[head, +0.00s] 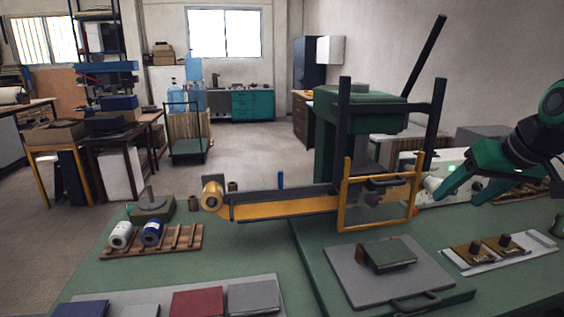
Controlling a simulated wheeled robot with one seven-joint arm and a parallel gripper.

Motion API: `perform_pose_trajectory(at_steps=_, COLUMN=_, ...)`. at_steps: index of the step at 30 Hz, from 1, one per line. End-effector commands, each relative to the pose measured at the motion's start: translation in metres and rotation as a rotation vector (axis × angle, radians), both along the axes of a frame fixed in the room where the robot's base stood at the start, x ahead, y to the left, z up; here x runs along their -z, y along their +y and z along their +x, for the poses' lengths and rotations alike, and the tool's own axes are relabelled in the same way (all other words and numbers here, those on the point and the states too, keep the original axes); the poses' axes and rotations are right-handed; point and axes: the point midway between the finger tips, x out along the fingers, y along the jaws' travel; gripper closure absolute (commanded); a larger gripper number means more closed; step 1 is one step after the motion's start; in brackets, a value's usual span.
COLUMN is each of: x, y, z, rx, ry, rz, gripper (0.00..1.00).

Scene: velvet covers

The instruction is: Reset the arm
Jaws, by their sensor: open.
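My gripper (458,196) is at the right, green with dark arm links behind it. Its two fingers point down and left, spread apart, with nothing visible between them. It hangs in the air above the right part of the green bench (270,256), just right of a green press (375,107). The press has a dark lever (426,68) slanting up to the right and a yellow-framed guard (346,195) at its front. A small green-covered block (388,254) lies on a grey plate (350,276) before the guard.
A yellow strip feeder (285,208) runs left from the guard. White and blue spools (152,233) sit on a wooden rack (180,241). Coloured sheets (197,303) lie at the front. A pale tray (490,262) with brown pieces is below my gripper. Green bench surface shows at left.

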Motion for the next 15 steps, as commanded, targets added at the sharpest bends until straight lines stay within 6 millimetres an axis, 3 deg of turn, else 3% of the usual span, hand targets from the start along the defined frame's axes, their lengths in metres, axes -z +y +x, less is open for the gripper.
perform_pose_trajectory(at_steps=1, x=0.024, y=-0.009, z=-0.023, rx=0.050, ry=0.067, rz=0.006, gripper=0.35)
perform_pose_trajectory(at_steps=6, x=0.094, y=-0.026, z=-0.108, rx=0.215, ry=0.302, rz=0.027, gripper=0.35)
perform_pose_trajectory(at_steps=12, x=0.147, y=-0.028, z=-0.195, rx=0.377, ry=0.522, rz=0.050, gripper=0.35)
perform_pose_trajectory(at_steps=15, x=0.160, y=-0.028, z=-0.221, rx=0.423, ry=0.586, rz=0.057, gripper=0.35)
